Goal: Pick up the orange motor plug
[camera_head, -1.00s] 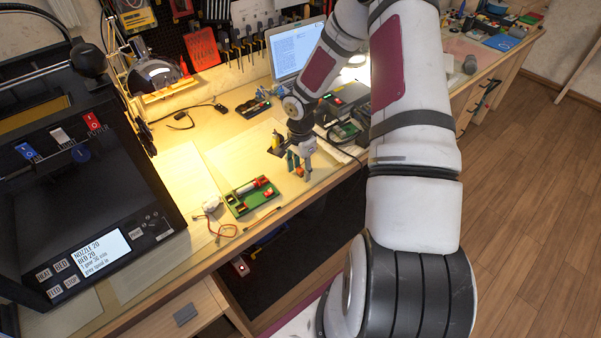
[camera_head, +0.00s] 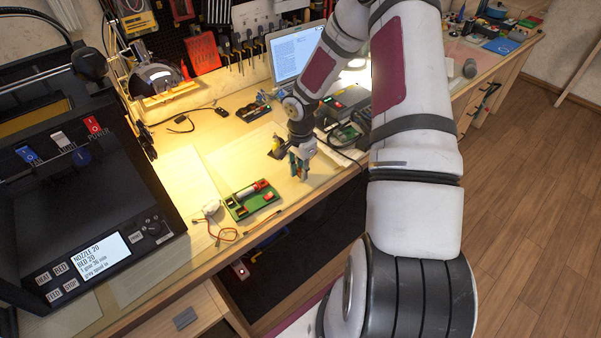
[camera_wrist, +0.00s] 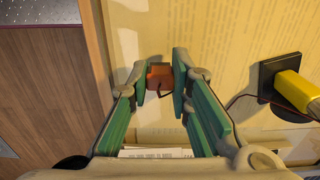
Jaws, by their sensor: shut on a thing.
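The orange motor plug (camera_wrist: 159,75) is a small block between the fingertips of my gripper (camera_wrist: 161,82) in the wrist view. A thin dark wire shows at its lower side. The green finger pads stand on either side of it, and my gripper is shut on it. In the head view my gripper (camera_head: 299,166) points down low over the workbench, near its front edge. The fingers mostly hide the plug there, and I cannot tell whether it is clear of the bench top.
A green tray with a red-and-white part (camera_head: 252,199) lies left of my gripper. A yellow-handled thing on a dark base (camera_wrist: 293,91) stands close to the right in the wrist view. A laptop (camera_head: 297,52) is behind. A black printer (camera_head: 85,200) fills the left.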

